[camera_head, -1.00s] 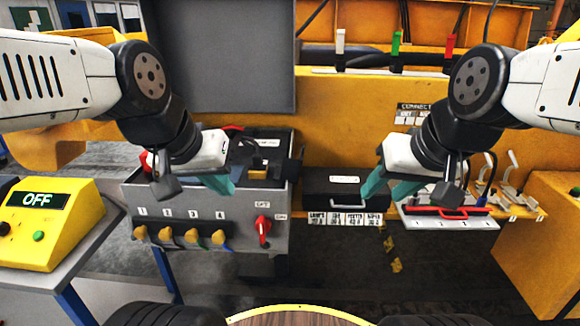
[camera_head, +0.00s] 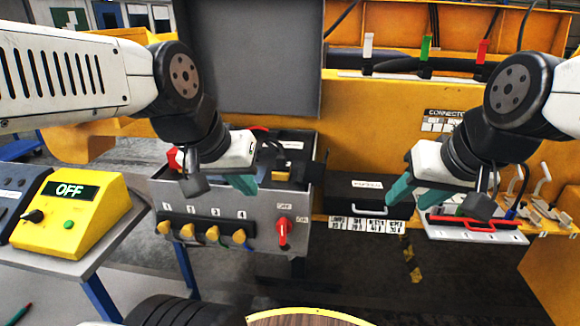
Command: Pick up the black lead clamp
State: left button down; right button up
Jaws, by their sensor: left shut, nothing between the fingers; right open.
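A black clamp-like shape (camera_head: 268,152) shows in the open grey box (camera_head: 240,262), partly hidden behind my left gripper. I cannot tell surely that it is the black lead clamp. My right gripper (camera_head: 412,198) is open and empty. It hangs in front of the yellow bench, between a black case (camera_head: 350,195) and a white tray with a red handle (camera_head: 475,232).
A yellow control box reading OFF (camera_head: 70,215) stands on a grey table (camera_head: 110,250) at the left. The grey box carries numbered yellow knobs and a red switch (camera_head: 283,232). White, green and red levers (camera_head: 426,50) stand at the back. Dark floor lies in front.

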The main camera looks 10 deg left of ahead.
aim_at(280, 161)
jog(key=j, duration=0.75)
jog(key=k+j, duration=0.1)
jog(key=j, duration=0.65)
jog(key=z, duration=0.05)
